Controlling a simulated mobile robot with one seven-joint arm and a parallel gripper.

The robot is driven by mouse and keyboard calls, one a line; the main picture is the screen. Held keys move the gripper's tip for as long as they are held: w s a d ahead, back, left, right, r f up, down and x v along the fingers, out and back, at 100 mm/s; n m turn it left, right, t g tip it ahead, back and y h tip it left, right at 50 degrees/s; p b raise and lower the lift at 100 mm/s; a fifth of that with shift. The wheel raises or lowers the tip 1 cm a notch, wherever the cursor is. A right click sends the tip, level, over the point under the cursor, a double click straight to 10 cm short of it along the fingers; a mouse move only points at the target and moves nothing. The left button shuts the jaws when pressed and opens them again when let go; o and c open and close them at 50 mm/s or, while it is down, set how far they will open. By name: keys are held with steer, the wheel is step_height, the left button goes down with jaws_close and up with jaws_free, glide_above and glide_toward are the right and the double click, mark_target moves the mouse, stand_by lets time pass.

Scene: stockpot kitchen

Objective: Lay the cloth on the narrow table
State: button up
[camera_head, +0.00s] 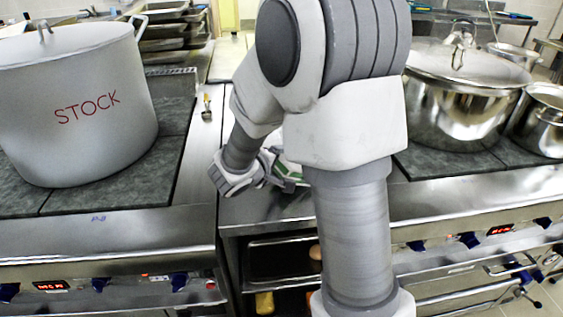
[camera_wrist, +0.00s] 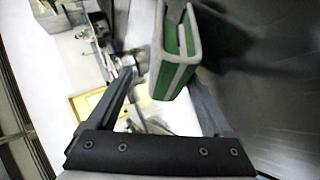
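The cloth is a folded green bundle with pale edges. In the head view the cloth (camera_head: 287,172) shows just right of my gripper, low over the narrow table, partly hidden by my arm. The narrow steel table (camera_head: 240,211) lies between the two stoves. In the wrist view the cloth (camera_wrist: 172,60) is between my fingers, close to the right one, with a gap to the left one. My gripper (camera_wrist: 160,72) looks open. I cannot tell whether the cloth rests on the table.
A large grey stockpot (camera_head: 75,105) stands on the left stove. A lidded steel pot (camera_head: 455,100) and a smaller pot (camera_head: 540,120) stand on the right stove. A small brass-coloured item (camera_head: 207,107) lies at the table's left side. My arm hides part of the table.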

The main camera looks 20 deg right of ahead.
steer(key=p+v, duration=0.1)
steer(key=v, duration=0.9)
steer(key=s+d+r+m+g+y, duration=0.1)
steer(key=s+r+m+g, duration=0.1)
steer(key=s, duration=0.5)
steer(key=s+d+r+m+g+y, duration=0.1)
steer(key=s+d+r+m+g, duration=0.1)
steer(key=s, duration=0.4)
steer(key=s+a+r+m+t+y, duration=0.1)
steer(key=s+a+r+y, duration=0.2)
steer(key=s+a+y, duration=0.4)
steer(key=shift+a+r+t, duration=0.15)
steer(key=shift+a+t, duration=0.25)
steer(key=shift+a, duration=0.1)
steer(key=shift+s, duration=0.1)
